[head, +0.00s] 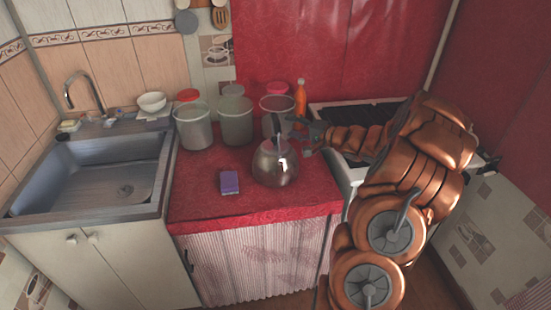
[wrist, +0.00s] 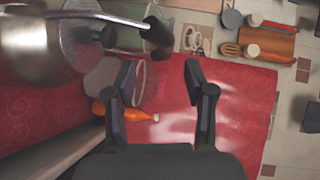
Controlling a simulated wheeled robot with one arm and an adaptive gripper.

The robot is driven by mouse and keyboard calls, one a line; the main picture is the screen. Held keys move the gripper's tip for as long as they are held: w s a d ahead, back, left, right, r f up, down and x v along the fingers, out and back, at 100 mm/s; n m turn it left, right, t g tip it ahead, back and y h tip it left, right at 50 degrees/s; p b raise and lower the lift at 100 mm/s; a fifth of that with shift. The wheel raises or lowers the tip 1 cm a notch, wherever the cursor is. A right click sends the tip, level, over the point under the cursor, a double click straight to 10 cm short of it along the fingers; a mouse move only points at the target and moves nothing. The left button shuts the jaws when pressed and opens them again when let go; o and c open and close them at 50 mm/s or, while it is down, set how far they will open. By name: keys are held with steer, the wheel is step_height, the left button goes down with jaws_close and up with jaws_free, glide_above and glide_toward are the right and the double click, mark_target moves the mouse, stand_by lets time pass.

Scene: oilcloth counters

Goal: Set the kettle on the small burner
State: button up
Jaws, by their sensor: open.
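The shiny metal kettle (head: 275,168) stands upright on the red oilcloth counter, its dark handle rising above it. In the wrist view the kettle (wrist: 38,52) is at the upper left, and its dark handle (wrist: 158,38) reaches across beyond the fingertips. My gripper (head: 312,136) is open and empty, just right of the kettle at about handle height. In the wrist view my gripper (wrist: 160,78) has nothing between its fingers. The stove (head: 352,112) with a dark grate is at the right. My arm hides much of it, and I cannot make out the small burner.
Clear containers (head: 236,122) with lids and an orange bottle (head: 300,98) stand behind the kettle. A purple sponge (head: 229,182) lies on the counter to its left. The sink (head: 90,180) is at the far left. The front of the counter is mostly free.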

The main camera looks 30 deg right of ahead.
mark_target(275, 121)
steer(key=shift+a+r+p+x, duration=0.15)
steer(key=shift+p+x, duration=0.1)
steer(key=shift+x, duration=0.65)
steer(key=shift+a+r+p+x, duration=0.1)
steer(key=shift+p+x, duration=0.2)
steer(key=shift+x, duration=0.6)
steer(key=shift+a+r+p+x, duration=0.15)
steer(key=shift+p+x, duration=0.1)
steer(key=shift+x, duration=1.65)
steer(key=shift+d+f, duration=0.15)
jaws_close()
